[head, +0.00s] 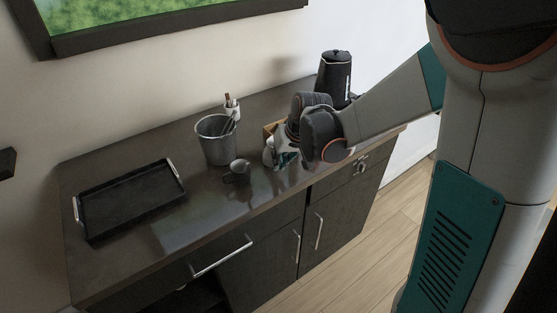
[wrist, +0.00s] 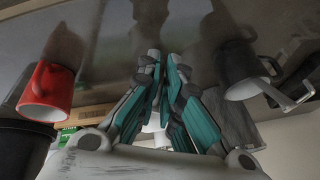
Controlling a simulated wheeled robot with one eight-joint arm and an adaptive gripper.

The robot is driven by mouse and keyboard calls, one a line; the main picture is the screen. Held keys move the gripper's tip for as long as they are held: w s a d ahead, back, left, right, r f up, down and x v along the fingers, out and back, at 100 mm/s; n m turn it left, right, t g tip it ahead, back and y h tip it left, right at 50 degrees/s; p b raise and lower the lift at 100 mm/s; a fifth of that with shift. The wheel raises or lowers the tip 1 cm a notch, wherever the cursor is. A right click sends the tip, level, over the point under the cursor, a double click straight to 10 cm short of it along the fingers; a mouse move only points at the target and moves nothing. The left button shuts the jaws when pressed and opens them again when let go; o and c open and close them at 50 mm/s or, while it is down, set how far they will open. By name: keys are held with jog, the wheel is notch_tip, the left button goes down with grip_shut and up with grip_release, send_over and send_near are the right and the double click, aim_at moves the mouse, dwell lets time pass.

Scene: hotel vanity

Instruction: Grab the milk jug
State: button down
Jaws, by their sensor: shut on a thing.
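My gripper (head: 282,160) is low over the right part of the vanity top, beside a wooden box. In the wrist view its teal and grey fingers (wrist: 163,62) are close together. A small pale thing (wrist: 154,123) shows between the fingers and appears to be the milk jug; the fingers hide most of it, so its shape is unclear. In the head view I cannot tell it from the gripper's own pale parts. A red mug (wrist: 48,88) stands to the left in the wrist view, and a dark mug (wrist: 240,72) to the right.
The dark mug (head: 238,172) and a grey bin (head: 214,140) stand left of my gripper. A pen cup (head: 232,106) is behind the bin. A black kettle (head: 335,77) and the wooden box (head: 268,129) are near my arm. A black tray (head: 130,197) lies far left.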

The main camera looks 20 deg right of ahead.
jog(key=shift+r, duration=0.2)
notch_tip(320, 180, up, 20)
jog(key=p, duration=0.6)
jog(key=shift+f+p, duration=0.25)
jog(key=shift+p, duration=0.1)
dwell(0.3)
jog(key=shift+s, duration=0.1)
dwell(0.6)
dwell(0.7)
